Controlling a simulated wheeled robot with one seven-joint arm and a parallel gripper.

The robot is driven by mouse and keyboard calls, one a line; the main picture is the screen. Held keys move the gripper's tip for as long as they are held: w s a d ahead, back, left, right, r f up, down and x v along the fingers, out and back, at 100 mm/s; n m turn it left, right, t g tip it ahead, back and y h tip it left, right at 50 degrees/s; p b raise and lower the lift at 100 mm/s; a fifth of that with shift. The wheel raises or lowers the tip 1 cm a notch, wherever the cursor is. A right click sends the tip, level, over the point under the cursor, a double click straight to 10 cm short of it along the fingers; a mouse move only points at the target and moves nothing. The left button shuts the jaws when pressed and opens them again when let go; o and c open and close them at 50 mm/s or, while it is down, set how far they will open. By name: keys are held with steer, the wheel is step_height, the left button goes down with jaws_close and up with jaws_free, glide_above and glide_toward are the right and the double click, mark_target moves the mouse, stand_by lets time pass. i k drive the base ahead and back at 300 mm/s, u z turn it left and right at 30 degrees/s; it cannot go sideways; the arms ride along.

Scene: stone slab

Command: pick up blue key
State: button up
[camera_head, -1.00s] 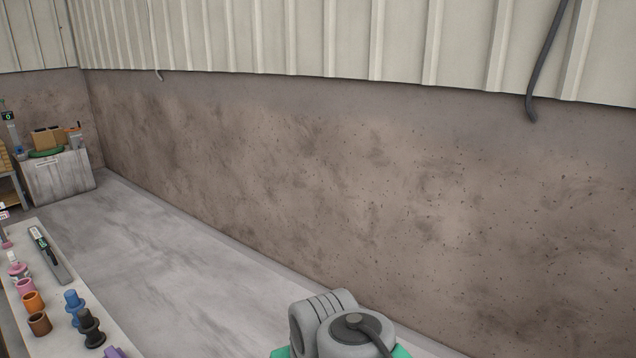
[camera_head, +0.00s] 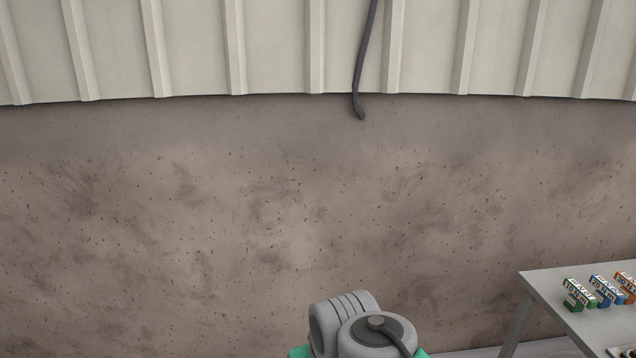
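No blue key can be made out in the head view now. My gripper is not in this view. Only a grey and green part of my own arm shows at the bottom centre, and it hides what lies behind it.
A brown stained wall (camera_head: 230,220) fills most of the view, with pale ribbed panels (camera_head: 270,45) and a hanging dark cable (camera_head: 365,60) above.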

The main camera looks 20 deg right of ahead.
mark_target(606, 293)
steer(key=z, duration=1.1)
steer(key=i, duration=1.3)
steer(key=z, duration=1)
steer(key=i, duration=1.4)
steer(key=z, duration=0.1)
